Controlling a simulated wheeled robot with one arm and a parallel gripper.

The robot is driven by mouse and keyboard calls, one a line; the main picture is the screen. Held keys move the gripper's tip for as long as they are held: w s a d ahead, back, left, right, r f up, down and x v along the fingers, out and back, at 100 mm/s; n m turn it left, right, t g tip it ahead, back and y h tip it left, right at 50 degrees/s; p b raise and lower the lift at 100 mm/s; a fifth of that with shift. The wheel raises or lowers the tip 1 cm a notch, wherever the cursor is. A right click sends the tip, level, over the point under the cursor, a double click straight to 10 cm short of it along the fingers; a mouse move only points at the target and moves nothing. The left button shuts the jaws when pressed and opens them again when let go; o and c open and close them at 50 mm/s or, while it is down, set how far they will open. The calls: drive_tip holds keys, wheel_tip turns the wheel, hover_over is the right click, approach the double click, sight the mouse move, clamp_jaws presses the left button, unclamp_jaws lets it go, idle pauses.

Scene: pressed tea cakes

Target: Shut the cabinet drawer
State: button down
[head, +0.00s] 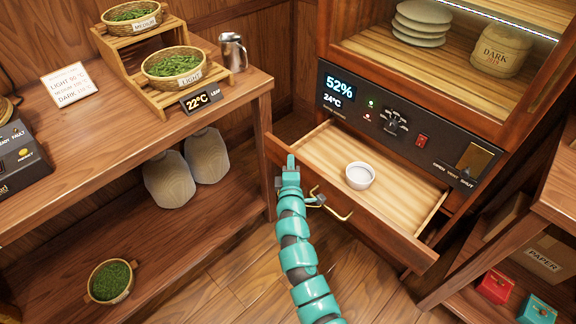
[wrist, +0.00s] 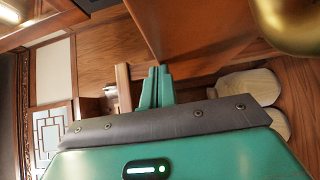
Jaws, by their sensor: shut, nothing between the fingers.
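The cabinet drawer (head: 318,150) is pulled well out of the cabinet (head: 330,60), below its dark control panel. Its pale inside holds a small white bowl (head: 360,176). The brass handle (head: 338,211) is on the drawer's front panel. My gripper (head: 291,160) is near the left end of that front panel, left of the handle, with its fingertips pointing up. I cannot tell whether it touches the panel. In the wrist view my gripper's teal fingers (wrist: 155,86) are together and empty. A wide wooden surface stands close above them there.
A wooden shelf unit (head: 215,105) with baskets of leaves stands at left, close to the drawer's left corner. At lower right is another shelf (head: 500,235) with small red and teal boxes. Wooden floor (head: 230,285) is open below the drawer.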

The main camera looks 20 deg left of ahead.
drive_tip(key=w+d+b, duration=0.1)
drive_tip(key=w+d, duration=0.2)
drive_tip(key=w, duration=0.2)
drive_tip(key=w+d+b, duration=0.1)
drive_tip(key=w+d, duration=0.2)
drive_tip(key=w, duration=0.3)
drive_tip(key=w+d+b, duration=0.1)
drive_tip(key=w+d, duration=0.3)
drive_tip(key=w, duration=0.2)
